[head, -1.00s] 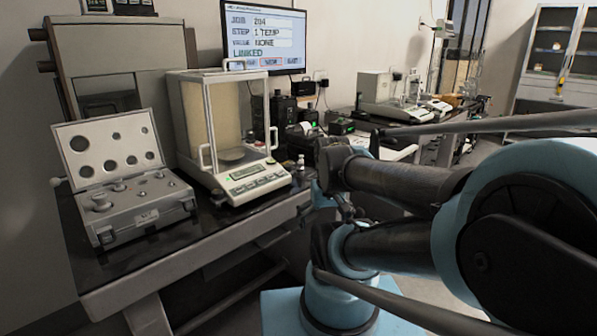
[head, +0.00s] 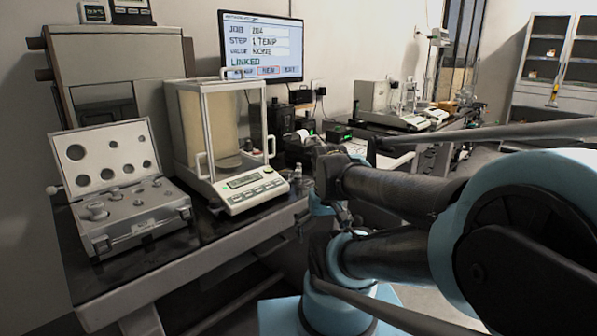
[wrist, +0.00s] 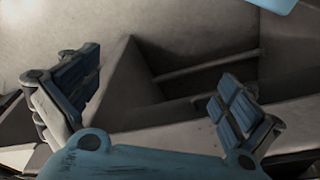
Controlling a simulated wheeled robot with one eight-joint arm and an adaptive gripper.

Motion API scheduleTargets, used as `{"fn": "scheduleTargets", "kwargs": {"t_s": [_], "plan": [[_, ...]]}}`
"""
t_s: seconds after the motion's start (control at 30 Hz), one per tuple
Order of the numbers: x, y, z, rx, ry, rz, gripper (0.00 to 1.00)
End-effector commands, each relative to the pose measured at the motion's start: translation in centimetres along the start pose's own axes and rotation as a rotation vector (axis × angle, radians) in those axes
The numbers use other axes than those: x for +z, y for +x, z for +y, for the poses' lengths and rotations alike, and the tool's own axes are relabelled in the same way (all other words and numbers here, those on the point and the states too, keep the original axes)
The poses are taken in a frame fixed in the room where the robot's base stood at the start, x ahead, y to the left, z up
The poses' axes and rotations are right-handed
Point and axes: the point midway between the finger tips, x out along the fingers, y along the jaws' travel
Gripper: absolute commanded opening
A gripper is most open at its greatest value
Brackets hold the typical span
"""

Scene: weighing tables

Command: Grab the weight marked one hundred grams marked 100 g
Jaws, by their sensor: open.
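An open weight case (head: 125,230) lies on the dark table at the left in the head view, its lid (head: 104,155) raised. Several metal weights stand in it, a larger one (head: 97,211) at the front left. The markings are too small to read, so I cannot tell which weight is the 100 g one. My gripper (wrist: 155,98) is open and empty in the wrist view, with its two padded fingers apart. It faces the floor and table frame, away from the case. In the head view my arm is folded at the right and my gripper's fingers are not clear.
A balance with a glass draft shield (head: 225,130) stands right of the case. A small bottle (head: 298,172) stands beside it. A monitor (head: 262,48) hangs on the wall behind. The table's front edge (head: 190,266) lies between my arm and the case.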

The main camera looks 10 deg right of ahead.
Motion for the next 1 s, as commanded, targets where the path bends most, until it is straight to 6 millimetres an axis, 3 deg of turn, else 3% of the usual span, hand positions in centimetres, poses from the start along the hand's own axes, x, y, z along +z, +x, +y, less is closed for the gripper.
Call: {"fn": "scheduleTargets", "kwargs": {"t_s": [0.03, 0.13, 0.27, 0.6, 1.0], "plan": [[0.0, 0.0, 0.0, 0.000, -0.001, 0.000, 0.91], [0.4, -1.0, 0.0, 0.000, -0.022, 0.010, 0.68], [-1.4, -2.8, 0.0, 0.000, -0.125, 0.001, 0.40], [-10.2, -10.0, 0.0, -0.016, -0.625, -0.043, 0.40], [-21.6, -16.1, 0.0, -0.064, -1.229, -0.084, 0.40]]}}
